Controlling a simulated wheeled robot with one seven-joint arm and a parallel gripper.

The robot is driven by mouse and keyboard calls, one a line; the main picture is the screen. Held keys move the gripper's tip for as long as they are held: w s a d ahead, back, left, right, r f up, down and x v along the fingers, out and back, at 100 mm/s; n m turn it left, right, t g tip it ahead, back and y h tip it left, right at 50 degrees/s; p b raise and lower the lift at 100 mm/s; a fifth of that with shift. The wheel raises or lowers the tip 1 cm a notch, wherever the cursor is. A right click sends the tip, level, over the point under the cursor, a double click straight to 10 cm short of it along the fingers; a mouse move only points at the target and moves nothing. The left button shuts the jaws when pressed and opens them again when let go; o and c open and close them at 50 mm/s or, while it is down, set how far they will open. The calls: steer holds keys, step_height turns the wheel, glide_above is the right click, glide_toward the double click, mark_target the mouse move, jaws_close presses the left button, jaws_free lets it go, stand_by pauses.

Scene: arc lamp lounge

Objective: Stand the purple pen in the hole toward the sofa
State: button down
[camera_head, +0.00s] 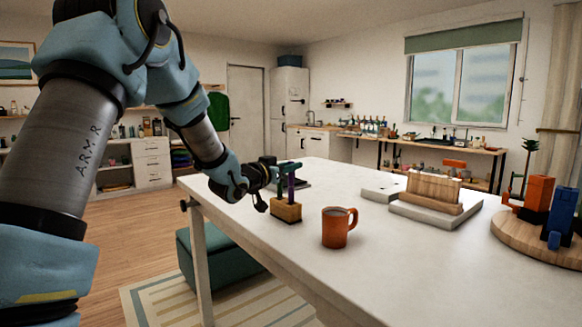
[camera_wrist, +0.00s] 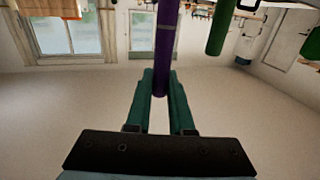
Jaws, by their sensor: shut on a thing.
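The purple pen (camera_head: 291,187) is upright between the green fingers of my gripper (camera_head: 289,166), above the wooden block (camera_head: 287,211) on the white table. In the wrist view the pen (camera_wrist: 165,42) runs up from between the fingertips (camera_wrist: 160,82), which are shut on it. The pen's lower end meets the top of the block in the head view; I cannot tell whether it is in a hole. A dark green upright piece (camera_head: 277,184) shows just left of the pen. The block's holes are too small to make out. I see no sofa for certain.
An orange mug (camera_head: 338,228) stands right of the block on the white table (camera_head: 400,270). A slotted wooden piece on a grey slab (camera_head: 435,212) lies farther right. A round board (camera_head: 540,235) holds orange and blue items. A teal bench (camera_head: 195,262) is beside the table.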

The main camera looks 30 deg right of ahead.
steer(key=b, duration=0.4)
glide_above(291, 204)
steer(key=shift+w+d+f, duration=0.1)
steer(key=shift+w+f, duration=0.1)
steer(key=shift+f, duration=1.05)
steer(key=shift+w+d+f, duration=0.1)
steer(key=shift+w+f, duration=0.05)
steer(key=shift+f, duration=1.05)
steer(key=c, duration=0.7)
jaws_free()
steer(key=shift+r, duration=0.1)
steer(key=b+v, duration=0.1)
steer(key=v, duration=0.9)
steer(key=shift+s+a+b, duration=0.2)
steer(key=shift+a+b, duration=0.15)
